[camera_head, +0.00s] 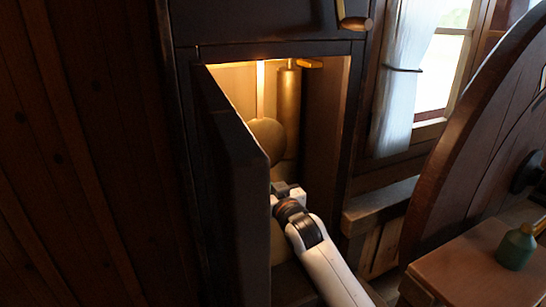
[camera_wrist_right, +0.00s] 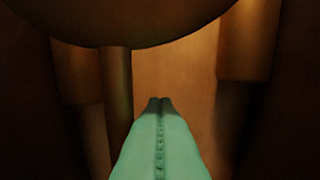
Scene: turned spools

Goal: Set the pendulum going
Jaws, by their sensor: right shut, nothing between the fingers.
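The pendulum hangs inside the open clock case: a pale rod (camera_head: 260,88) with a round brass bob (camera_head: 266,140) at its lower end. My right gripper (camera_head: 284,188) reaches into the case, below and slightly right of the bob. In the right wrist view the fingers (camera_wrist_right: 160,104) are shut together and empty. The dark rounded underside of the bob (camera_wrist_right: 150,22) fills the top of that view, above the fingertips; I see no clear contact. My left gripper is not in view.
A brass cylinder weight (camera_head: 288,108) hangs right of the bob. The dark case door (camera_head: 232,190) stands open to the left of my arm. A large wooden wheel (camera_head: 460,140) and a green bottle (camera_head: 515,248) on a wooden top (camera_head: 465,270) are at right.

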